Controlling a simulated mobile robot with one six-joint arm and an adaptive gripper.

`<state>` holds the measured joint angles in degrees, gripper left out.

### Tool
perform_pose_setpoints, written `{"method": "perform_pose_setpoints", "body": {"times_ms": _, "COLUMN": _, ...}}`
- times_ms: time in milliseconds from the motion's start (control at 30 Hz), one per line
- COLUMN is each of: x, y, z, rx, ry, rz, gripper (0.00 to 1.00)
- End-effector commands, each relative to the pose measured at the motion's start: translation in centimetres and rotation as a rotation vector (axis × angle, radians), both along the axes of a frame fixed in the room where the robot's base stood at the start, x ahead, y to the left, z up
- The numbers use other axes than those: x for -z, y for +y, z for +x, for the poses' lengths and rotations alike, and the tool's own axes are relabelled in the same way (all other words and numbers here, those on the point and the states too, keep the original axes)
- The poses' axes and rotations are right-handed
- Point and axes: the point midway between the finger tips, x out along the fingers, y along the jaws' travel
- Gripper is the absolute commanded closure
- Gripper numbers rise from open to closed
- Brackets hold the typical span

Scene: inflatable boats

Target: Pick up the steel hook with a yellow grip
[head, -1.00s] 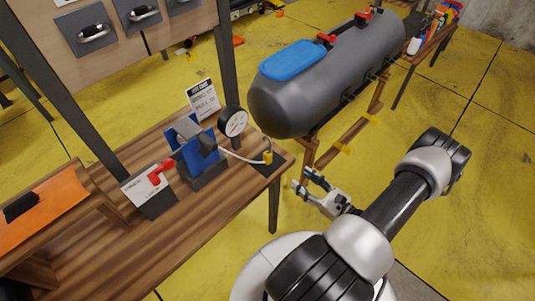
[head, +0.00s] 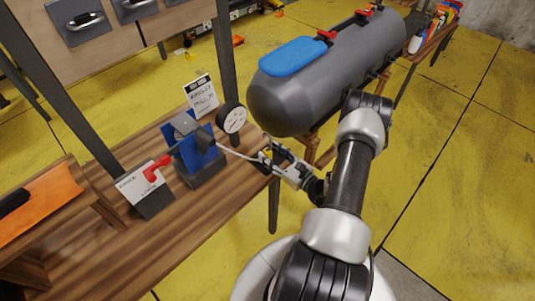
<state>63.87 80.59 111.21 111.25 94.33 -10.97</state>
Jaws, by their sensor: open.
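The steel hook (head: 234,153) shows as a thin pale rod on the wooden bench, running right from the blue stand (head: 197,160) towards the bench's right edge. Its yellow grip is mostly hidden by my gripper. My gripper (head: 266,152) is open at the bench's right edge, with its fingers at the grip end of the hook. I cannot tell whether the fingers touch the grip or whether it lies between them.
A round gauge (head: 232,117) and a printed card (head: 201,95) stand behind the hook. A red-handled part (head: 157,168) is left of the stand. A large grey tube (head: 320,85) with a blue pad (head: 297,57) lies just beyond my gripper. Yellow floor is clear at right.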

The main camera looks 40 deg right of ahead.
Motion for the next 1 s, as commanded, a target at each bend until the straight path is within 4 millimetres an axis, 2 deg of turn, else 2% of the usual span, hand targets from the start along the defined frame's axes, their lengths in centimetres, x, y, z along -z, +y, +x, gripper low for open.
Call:
{"method": "perform_pose_setpoints", "body": {"times_ms": 33, "x": 0.2, "y": 0.2, "z": 0.8, "rx": -0.005, "ry": -0.001, "rz": -0.002, "gripper": 0.55}}
{"method": "perform_pose_setpoints", "body": {"times_ms": 167, "x": 0.1, "y": 0.2, "z": 2.1, "rx": -0.002, "ry": 0.000, "rz": -0.002, "gripper": 0.55}}
{"method": "perform_pose_setpoints", "body": {"times_ms": 433, "x": 0.0, "y": 0.2, "z": 2.3, "rx": 0.000, "ry": 0.000, "rz": 0.000, "gripper": 0.56}}
{"method": "perform_pose_setpoints", "body": {"times_ms": 1000, "x": 0.0, "y": 0.2, "z": 2.3, "rx": 0.000, "ry": 0.000, "rz": 0.000, "gripper": 0.94}}
